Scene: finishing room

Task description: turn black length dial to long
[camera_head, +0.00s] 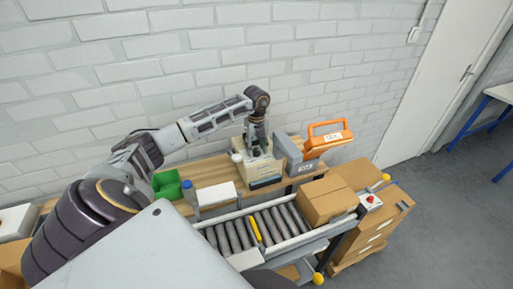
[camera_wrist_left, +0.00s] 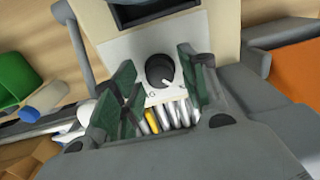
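The black length dial (camera_wrist_left: 160,70) is a round knob on the pale front panel of a beige machine (camera_wrist_left: 215,25). A white pointer mark on it points toward the lower right of the wrist picture. Part of a printed label shows below it; I cannot read it fully. My left gripper (camera_wrist_left: 157,62) is open, with a green-padded finger on each side of the dial and visible gaps, so it does not grip it. In the head view my left gripper (camera_head: 256,143) is at the beige machine (camera_head: 262,172), and the dial is hidden there. My right gripper is not in view.
A roller conveyor (camera_head: 230,216) runs in front, with a cardboard box (camera_head: 326,201) on it. An orange-handled sealer (camera_head: 328,140) stands right of the machine. A green bin (camera_head: 167,185) and blue-capped bottle (camera_head: 188,190) stand left. A red button (camera_head: 370,198) is at right.

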